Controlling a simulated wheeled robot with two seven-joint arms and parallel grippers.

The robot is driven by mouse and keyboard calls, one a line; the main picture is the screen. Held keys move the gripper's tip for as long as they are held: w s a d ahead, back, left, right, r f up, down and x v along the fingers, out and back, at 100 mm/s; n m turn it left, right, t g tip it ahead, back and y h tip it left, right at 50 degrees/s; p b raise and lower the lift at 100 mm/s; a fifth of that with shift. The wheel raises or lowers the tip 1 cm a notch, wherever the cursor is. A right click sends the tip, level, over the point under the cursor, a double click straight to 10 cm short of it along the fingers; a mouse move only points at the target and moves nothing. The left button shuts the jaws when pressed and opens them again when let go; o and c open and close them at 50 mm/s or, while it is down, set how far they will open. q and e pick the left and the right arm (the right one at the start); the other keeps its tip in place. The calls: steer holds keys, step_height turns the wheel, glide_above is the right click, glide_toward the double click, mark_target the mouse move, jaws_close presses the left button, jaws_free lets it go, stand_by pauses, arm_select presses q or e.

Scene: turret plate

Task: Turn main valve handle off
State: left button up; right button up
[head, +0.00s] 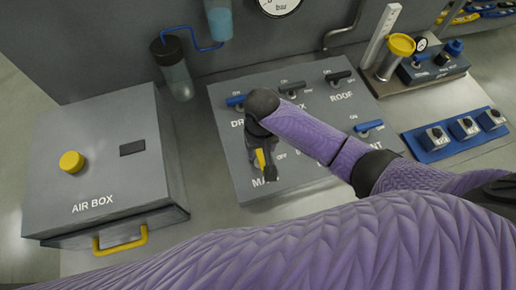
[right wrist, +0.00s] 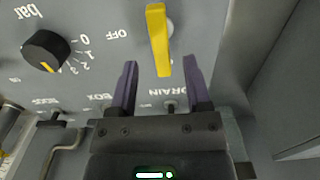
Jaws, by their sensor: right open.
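The main valve handle is a yellow lever (head: 260,158) above the MAIN label on the grey valve panel, partly hidden by my right gripper in the head view. In the right wrist view the yellow handle (right wrist: 158,38) stands nearly upright, with an OFF label to its left. My right gripper (right wrist: 160,66) is open, and the handle's near end shows between its two fingertips. I cannot tell whether they touch it. In the head view the right gripper (head: 263,165) is over the MAIN corner of the panel. My left gripper is not in view.
Blue DRAIN (head: 235,100) and lower-right (head: 368,126) levers and black levers, including ROOF (head: 338,76), share the panel. The wrist view shows a black bar knob (right wrist: 46,52). A grey air box (head: 105,160) stands left.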

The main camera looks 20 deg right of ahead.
mark_target(260, 155)
step_height(260, 155, down, 4)
steer(key=shift+w+r+b, duration=0.1)
steer(key=shift+r+b, duration=0.1)
steer(key=shift+b, duration=0.15)
steer(key=shift+c, duration=0.3)
jaws_close()
